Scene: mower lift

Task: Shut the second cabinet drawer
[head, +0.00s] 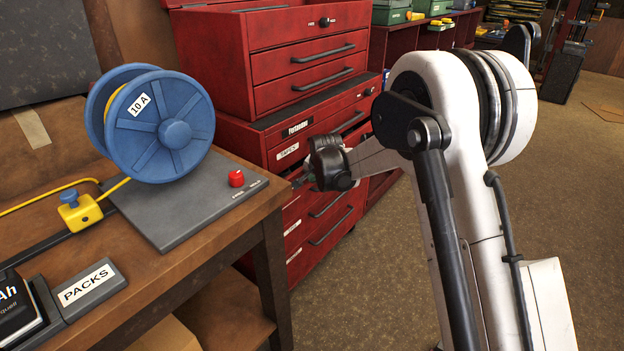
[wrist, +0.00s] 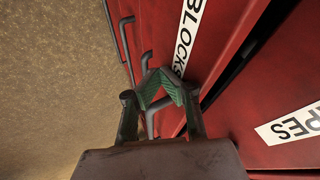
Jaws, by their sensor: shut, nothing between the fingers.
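The red cabinet (head: 262,143) stands beyond the workbench, with labelled drawers. The drawer front marked TAPES (head: 288,151) is in its upper part; it also shows at the right of the wrist view (wrist: 270,95). The drawer front marked BLOCKS (wrist: 207,22) is beside it in the wrist view; in the head view my gripper hides its label. A dark gap runs between these two fronts; I cannot tell how far either stands out. My gripper (wrist: 163,84) is shut and empty, its green-padded tips together close to the BLOCKS front. Contact is unclear. In the head view my gripper (head: 303,180) is small and dark.
A workbench (head: 222,238) with a blue reel (head: 160,125) stands left of my arm, its corner near the cabinet. A red tool chest (head: 300,62) sits on the cabinet. Several drawer handles (head: 330,228) stick out below my gripper. Floor to the right is clear.

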